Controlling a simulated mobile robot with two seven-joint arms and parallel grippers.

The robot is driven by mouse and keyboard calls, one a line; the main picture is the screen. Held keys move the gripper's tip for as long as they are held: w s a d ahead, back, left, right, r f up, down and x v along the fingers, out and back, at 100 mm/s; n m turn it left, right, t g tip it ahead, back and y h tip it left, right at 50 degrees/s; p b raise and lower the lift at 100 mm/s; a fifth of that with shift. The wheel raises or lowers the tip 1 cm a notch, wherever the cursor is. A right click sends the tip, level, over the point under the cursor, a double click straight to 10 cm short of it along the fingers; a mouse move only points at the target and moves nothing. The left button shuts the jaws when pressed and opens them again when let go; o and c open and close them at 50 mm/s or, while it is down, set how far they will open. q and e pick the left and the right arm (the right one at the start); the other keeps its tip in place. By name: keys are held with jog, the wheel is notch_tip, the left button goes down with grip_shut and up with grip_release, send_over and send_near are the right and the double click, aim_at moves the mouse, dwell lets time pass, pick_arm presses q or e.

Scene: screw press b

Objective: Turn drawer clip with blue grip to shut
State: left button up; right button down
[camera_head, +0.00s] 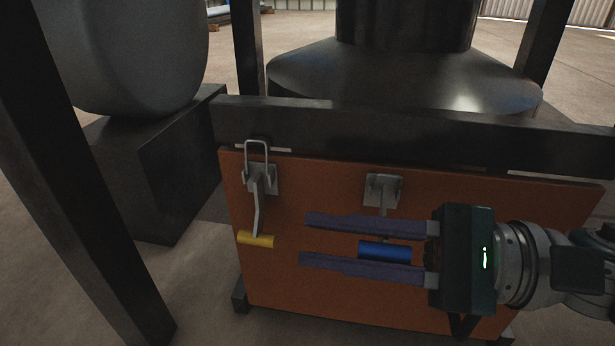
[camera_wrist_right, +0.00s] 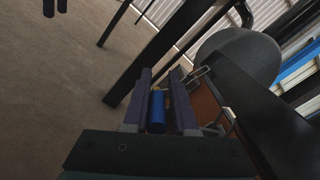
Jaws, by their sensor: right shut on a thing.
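A thin lever runs down from the bracket, partly hidden behind the upper finger. The blue grip (camera_head: 384,250) lies level between the two fingers of my right gripper (camera_head: 303,240), near their middle. My right gripper is shut on the blue grip. The blue grip (camera_wrist_right: 156,112) also shows between the fingers in the right wrist view. No wire loop shows clearly at this clip. My left gripper is not seen in the head view.
A second clip with a yellow grip (camera_head: 256,240) hangs at the left of the drawer front, its wire loop (camera_head: 256,146) reaching up to the dark beam (camera_head: 330,126). A dark post (camera_head: 75,170) stands at the left. Open floor shows at the left in the wrist view.

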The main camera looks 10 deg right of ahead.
jog(key=shift+f, duration=0.2)
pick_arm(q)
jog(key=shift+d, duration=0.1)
pick_arm(e)
jog(key=n, duration=0.1)
jog(key=f+n, duration=0.2)
jog(key=n, duration=0.1)
jog(key=shift+w+d+f, duration=0.15)
jog(key=shift+w+f, duration=0.1)
jog(key=shift+w, duration=0.05)
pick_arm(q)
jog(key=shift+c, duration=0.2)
